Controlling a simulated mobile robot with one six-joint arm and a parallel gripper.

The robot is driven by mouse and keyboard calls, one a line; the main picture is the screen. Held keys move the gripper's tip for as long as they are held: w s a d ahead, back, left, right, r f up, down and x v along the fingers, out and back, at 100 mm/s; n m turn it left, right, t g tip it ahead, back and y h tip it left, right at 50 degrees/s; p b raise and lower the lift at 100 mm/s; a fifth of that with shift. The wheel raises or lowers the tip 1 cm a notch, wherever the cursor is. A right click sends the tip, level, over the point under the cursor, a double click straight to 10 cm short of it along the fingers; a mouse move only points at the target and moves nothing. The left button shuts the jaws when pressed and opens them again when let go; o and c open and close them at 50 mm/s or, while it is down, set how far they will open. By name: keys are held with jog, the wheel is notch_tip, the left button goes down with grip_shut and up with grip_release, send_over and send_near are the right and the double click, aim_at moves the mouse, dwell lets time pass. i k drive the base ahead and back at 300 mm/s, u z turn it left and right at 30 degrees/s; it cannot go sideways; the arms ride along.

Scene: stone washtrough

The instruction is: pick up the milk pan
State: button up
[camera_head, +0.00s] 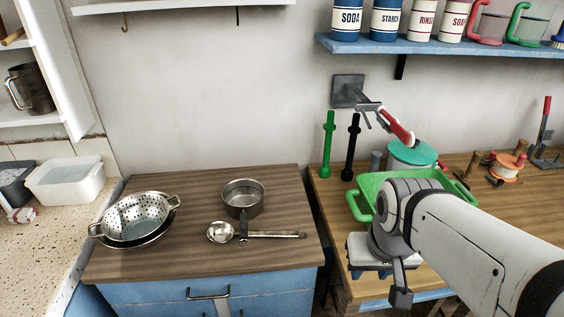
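The milk pan (243,198) is a small round steel pan. It stands upright on the wooden top of the blue cabinet, right of centre, with its handle (243,229) pointing to the front. It looks empty. A steel ladle lies across the front, by the pan's handle. I cannot tell whether the two touch. My gripper (385,272) is at the end of my white arm, to the right of the pan and apart from it, over the right-hand counter. Its fingers are small and partly hidden by my wrist, so their opening is unclear.
A steel colander (136,217) sits in a dark-rimmed pan on the cabinet's left. The ladle (221,232) lies in front of the milk pan. A green tray (368,190), green and black upright tools (328,145) and a teal-lidded pot (412,154) stand on the right counter. A wall shelf holds canisters (347,18).

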aim_at(243, 199)
jog(key=z, duration=2)
jog(key=k, duration=1.65)
jog(key=u, duration=1.6)
jog(key=i, duration=1.05)
jog(key=u, duration=0.2)
